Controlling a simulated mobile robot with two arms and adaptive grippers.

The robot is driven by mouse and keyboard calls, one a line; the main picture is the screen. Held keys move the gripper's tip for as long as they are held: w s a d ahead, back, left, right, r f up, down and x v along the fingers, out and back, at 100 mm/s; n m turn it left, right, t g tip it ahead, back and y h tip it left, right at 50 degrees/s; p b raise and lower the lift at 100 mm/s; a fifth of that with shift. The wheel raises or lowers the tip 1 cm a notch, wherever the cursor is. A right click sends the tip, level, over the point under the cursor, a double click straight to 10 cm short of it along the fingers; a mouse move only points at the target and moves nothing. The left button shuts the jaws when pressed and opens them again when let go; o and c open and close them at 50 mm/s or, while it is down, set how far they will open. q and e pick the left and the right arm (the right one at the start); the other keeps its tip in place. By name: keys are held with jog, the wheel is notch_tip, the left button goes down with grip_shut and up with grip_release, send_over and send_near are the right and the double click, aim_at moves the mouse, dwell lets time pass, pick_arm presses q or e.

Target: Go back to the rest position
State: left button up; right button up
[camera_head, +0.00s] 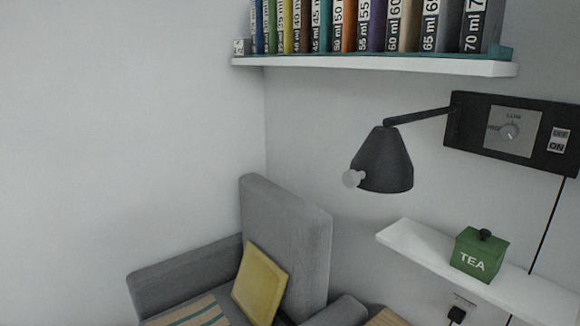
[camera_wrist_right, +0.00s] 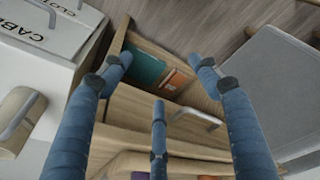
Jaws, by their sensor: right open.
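My right gripper (camera_wrist_right: 160,68) shows in the right wrist view with its blue fingers spread wide. It is open, and nothing is between the fingers. Behind the fingers is wooden furniture (camera_wrist_right: 142,103) with an open compartment holding a teal item (camera_wrist_right: 145,68) and an orange-brown item (camera_wrist_right: 178,80). How far the fingers are from it is hard to tell. Neither gripper shows in the head view, and my left gripper is in no view.
A black lamp (camera_head: 383,165) juts from the wall by a control panel (camera_head: 512,134). A white shelf (camera_head: 420,248) bears a green TEA box (camera_head: 479,254); books line an upper shelf (camera_head: 400,66). A grey armchair (camera_head: 285,240) holds a yellow cushion (camera_head: 260,283). Labelled white boxes (camera_wrist_right: 50,35) stand left in the wrist view.

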jog(key=s+d+f+g, duration=0.1)
jog(key=s+d+f, duration=0.2)
jog(key=s+f, duration=1.6)
notch_tip(320, 180, down, 2)
jog(key=shift+d+f+g, duration=0.15)
jog(key=shift+f+g, duration=0.1)
jog(key=shift+g, duration=0.05)
jog(key=shift+s, duration=0.1)
